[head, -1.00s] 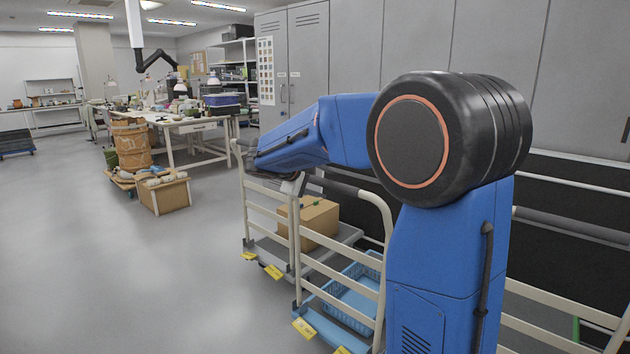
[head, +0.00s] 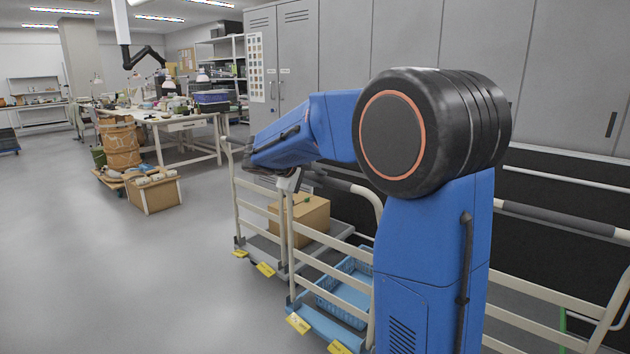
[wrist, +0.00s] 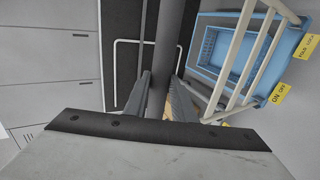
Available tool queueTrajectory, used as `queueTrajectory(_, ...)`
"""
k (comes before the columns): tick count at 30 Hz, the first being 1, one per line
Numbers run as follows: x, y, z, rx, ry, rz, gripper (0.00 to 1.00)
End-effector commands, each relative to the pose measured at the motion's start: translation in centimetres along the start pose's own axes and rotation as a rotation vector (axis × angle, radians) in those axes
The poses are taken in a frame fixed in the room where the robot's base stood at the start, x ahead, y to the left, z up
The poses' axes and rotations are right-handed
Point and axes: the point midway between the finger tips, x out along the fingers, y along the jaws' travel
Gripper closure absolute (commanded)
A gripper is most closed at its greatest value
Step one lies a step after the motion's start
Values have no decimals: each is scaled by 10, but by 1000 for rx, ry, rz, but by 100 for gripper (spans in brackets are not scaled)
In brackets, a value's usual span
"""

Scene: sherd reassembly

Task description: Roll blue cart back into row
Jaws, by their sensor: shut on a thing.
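The blue cart (head: 325,324) has a blue deck, cream rails and a light blue basket (head: 350,288) on it. It stands partly behind my arm in the head view. Its dark padded handle bar (wrist: 168,35) runs between my fingers in the wrist view. My gripper (wrist: 163,88) is shut on this handle; in the head view it shows small at the far end of the bar (head: 288,182). The basket and the yellow labels of the cart (wrist: 279,93) lie to the right in the wrist view.
A grey cart (head: 262,247) with a cardboard box (head: 300,220) stands just beyond the blue cart. Another cream-railed cart (head: 535,290) is at the right. Grey lockers (head: 405,50) line the back. Open floor (head: 110,270) lies to the left. A crate (head: 153,194) and a cluttered worktable (head: 185,125) stand farther off.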

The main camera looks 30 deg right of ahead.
Motion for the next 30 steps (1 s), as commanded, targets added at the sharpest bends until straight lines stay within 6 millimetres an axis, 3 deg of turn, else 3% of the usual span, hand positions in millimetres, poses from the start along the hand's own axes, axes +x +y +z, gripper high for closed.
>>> queueTrajectory(30, 66, 35, 0, 0, -2, 0, 100)
